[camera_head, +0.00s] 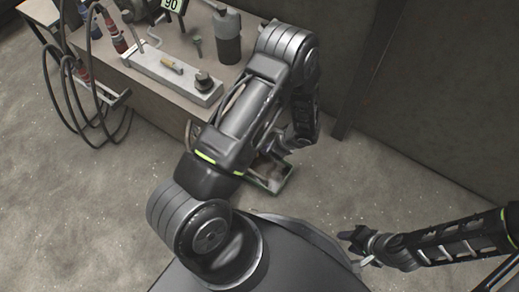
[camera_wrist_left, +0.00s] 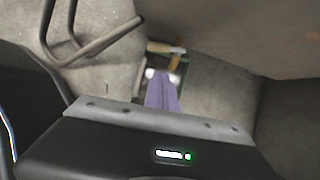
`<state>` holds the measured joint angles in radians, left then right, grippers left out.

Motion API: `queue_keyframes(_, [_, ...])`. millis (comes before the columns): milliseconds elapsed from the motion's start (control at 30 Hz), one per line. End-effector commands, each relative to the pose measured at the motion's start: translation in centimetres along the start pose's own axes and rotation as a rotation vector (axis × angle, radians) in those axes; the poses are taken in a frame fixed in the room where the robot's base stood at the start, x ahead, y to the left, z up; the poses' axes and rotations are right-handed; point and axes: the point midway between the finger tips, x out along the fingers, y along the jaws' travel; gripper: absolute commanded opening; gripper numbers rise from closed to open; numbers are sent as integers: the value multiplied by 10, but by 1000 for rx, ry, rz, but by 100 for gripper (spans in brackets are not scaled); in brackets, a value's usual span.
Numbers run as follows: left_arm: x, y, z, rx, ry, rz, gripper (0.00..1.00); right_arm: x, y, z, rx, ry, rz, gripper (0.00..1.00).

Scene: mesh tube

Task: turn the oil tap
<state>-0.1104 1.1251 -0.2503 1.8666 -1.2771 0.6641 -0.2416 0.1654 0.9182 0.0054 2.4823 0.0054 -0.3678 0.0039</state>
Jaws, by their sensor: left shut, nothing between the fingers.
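I cannot make out an oil tap for certain in either view. On the bench (camera_head: 160,97) at upper left, a pale metal block (camera_head: 150,66) carries a dark round knob (camera_head: 203,82) and a bent rod. My left arm crosses the middle of the head view, and its hand hangs beyond the forearm, largely hidden. In the left wrist view, two purplish fingers of my left gripper (camera_wrist_left: 163,82) lie together, shut and empty, over a low green-edged box. My right gripper (camera_head: 357,247) is at lower right, far from the bench; its opening is unclear.
The green-edged box (camera_head: 286,186) is on the floor beside the bench, partly behind my left arm. A dark bottle (camera_head: 227,38), red-ended cables (camera_head: 111,30) and a "90" sign (camera_head: 172,5) are at the bench. Bare floor (camera_head: 380,170) lies to the right, before a wall.

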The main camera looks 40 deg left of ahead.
Motion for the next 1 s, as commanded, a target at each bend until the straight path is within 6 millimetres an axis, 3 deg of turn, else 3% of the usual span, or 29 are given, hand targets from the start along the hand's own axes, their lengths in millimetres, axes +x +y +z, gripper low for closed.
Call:
queue_keyframes(100, [-24, -1, 2, 1, 0, -1, 0, -11, -3, 1, 0, -4, 0, 40])
queue_keyframes(233, [-37, -2, 1, 0, -1, 0, 0, -13, -5, 2, -2, -7, -1, 40])
queue_keyframes(667, [-41, -2, -1, 2, -1, -2, 0, -13, -5, 3, -2, -9, -2, 40])
queue_keyframes(800, [-50, -6, -16, 46, -8, -32, 0, -11, -5, 3, -2, -8, -2, 40])
queue_keyframes(933, [-50, -4, -22, 108, -92, -64, 0, -8, -3, 3, -2, -8, -1, 40])
queue_keyframes(1000, [-46, 5, -16, 50, -164, -48, 0, -5, -2, 3, -2, -7, -1, 40])
